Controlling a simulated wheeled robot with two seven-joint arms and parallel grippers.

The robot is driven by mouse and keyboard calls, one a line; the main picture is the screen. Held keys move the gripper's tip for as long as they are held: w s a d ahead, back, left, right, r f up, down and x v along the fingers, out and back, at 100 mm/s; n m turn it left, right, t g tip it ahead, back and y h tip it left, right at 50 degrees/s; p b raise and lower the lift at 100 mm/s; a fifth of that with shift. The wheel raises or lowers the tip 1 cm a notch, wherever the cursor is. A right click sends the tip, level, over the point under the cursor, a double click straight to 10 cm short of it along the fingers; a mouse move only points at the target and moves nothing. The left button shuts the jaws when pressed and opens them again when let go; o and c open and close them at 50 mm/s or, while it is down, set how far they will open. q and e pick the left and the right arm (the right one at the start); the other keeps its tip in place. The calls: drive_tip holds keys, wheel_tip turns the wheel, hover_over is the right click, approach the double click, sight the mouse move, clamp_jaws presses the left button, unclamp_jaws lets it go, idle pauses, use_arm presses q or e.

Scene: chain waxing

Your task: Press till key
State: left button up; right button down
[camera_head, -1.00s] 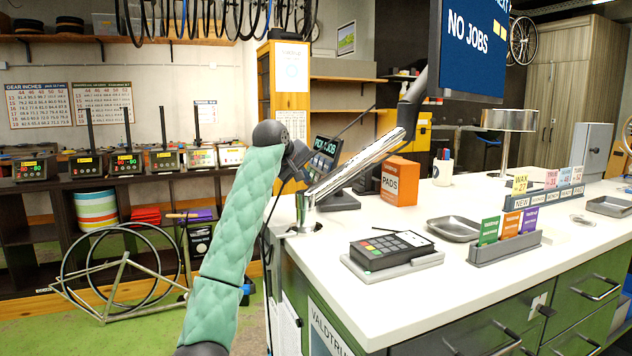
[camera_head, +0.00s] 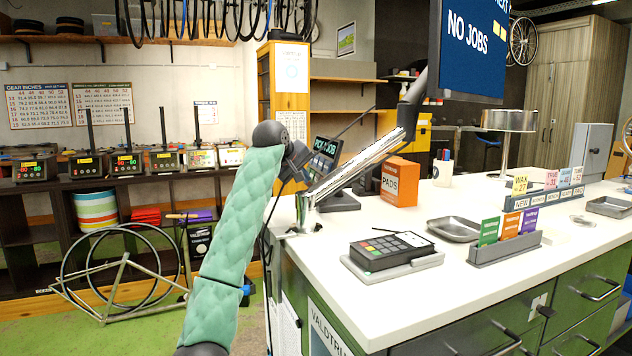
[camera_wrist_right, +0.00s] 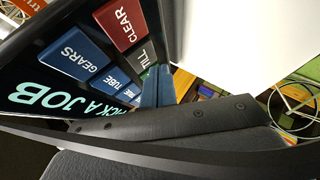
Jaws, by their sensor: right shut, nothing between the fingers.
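The job screen (camera_head: 324,160) stands tilted on the counter in the head view, showing "PICK A JOB" and rows of keys. My right gripper (camera_head: 305,168) is beside the left edge of the screen. Its shut fingers (camera_wrist_right: 155,76) are empty, with their tips close to the lower end of the till key. I cannot tell whether they touch it. My left gripper is not in view.
An orange pads box (camera_head: 399,182) and a card terminal (camera_head: 391,250) are on the white counter.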

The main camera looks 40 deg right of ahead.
drive_tip(key=shift+d+f, duration=0.1)
idle(0.8)
drive_tip(key=shift+s+d+b, duration=0.15)
drive_tip(key=shift+d+b, duration=0.15)
drive_tip(key=shift+b, duration=0.15)
drive_tip(key=shift+s+d+f+b, duration=0.15)
drive_tip(key=shift+d+b, duration=0.15)
drive_tip(key=shift+d, duration=0.05)
idle(0.7)
drive_tip(key=shift+a, duration=0.1)
idle(0.3)
drive_tip(key=shift+w+a+r, duration=0.25)
drive_tip(key=shift+a, duration=0.35)
drive_tip(key=shift+w+a, duration=0.1)
drive_tip(key=shift+a, duration=0.05)
